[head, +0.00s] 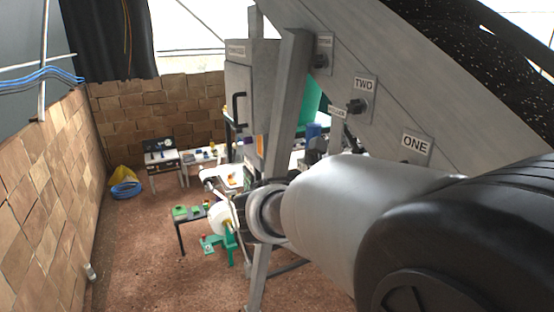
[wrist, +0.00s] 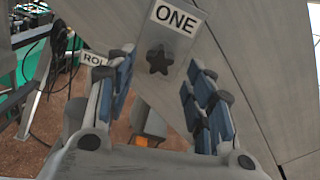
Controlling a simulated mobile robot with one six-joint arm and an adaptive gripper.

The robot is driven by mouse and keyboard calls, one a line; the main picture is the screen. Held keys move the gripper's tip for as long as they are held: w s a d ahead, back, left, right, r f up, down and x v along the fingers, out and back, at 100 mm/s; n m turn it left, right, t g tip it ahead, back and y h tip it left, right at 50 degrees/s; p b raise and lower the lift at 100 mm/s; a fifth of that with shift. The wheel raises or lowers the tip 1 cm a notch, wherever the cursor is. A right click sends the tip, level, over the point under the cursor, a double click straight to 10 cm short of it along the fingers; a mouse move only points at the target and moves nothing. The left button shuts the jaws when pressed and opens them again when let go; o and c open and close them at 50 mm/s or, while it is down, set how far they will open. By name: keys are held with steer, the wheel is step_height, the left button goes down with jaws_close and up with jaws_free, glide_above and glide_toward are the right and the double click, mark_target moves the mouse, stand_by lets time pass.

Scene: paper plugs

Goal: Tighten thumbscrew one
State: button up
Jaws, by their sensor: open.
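Thumbscrew one is a dark star-shaped knob (wrist: 159,60) on a grey plate under the label "ONE" (wrist: 175,17) in the wrist view. My gripper (wrist: 158,85) is open, with its blue-padded fingers apart. The knob shows between the fingertips, towards the top of the gap, and no finger appears to touch it. In the head view the "ONE" label (head: 415,142) is on the sloping grey panel (head: 450,110). My arm hides the gripper there, and the knob below that label cannot be made out.
A second knob (head: 356,106) sits under the label "TWO" (head: 364,85), further up the panel. A label partly reading "ROL" (wrist: 95,59) is left of the fingers. A steel post (head: 285,100) stands left of the panel. Small tables (head: 162,158) stand further back.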

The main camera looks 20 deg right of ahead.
steer(key=d, duration=0.3)
steer(key=shift+w+d, duration=0.15)
steer(key=shift+d, duration=0.25)
steer(key=shift+c, duration=0.4)
steer(key=c, duration=1)
steer(key=shift+f+b, duration=0.1)
steer(key=shift+b, duration=0.2)
